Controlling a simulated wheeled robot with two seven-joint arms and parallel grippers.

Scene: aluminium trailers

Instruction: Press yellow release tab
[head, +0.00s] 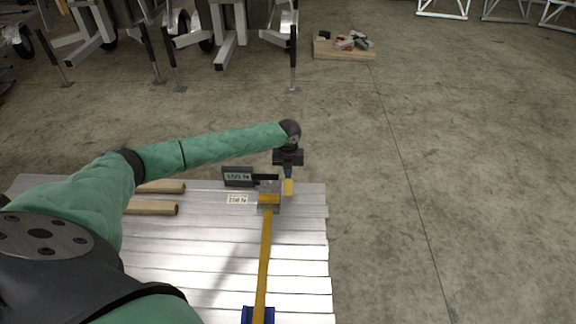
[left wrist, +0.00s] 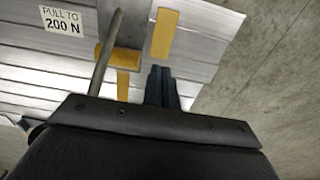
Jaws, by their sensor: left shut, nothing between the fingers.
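The yellow release tab (head: 289,187) is at the far right of the metal buckle (head: 271,188), close to the edge of the slatted aluminium deck (head: 300,236). My left gripper (head: 288,175) points down right by the tab, its fingers shut and empty. In the left wrist view, the tab (left wrist: 164,33) lies just beyond the shut fingertips (left wrist: 161,70); I cannot tell whether they touch it. A yellow strap (head: 264,255) runs from the buckle to a blue fitting (head: 258,315). My right gripper is not in view.
A dark display reading 130 N (head: 238,177) stands left of the buckle. A label (left wrist: 63,20) reads "PULL TO 200 N". A metal rod (left wrist: 105,52) rises beside the buckle. Wooden bars (head: 152,208) lie on the left. Concrete floor is clear to the right.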

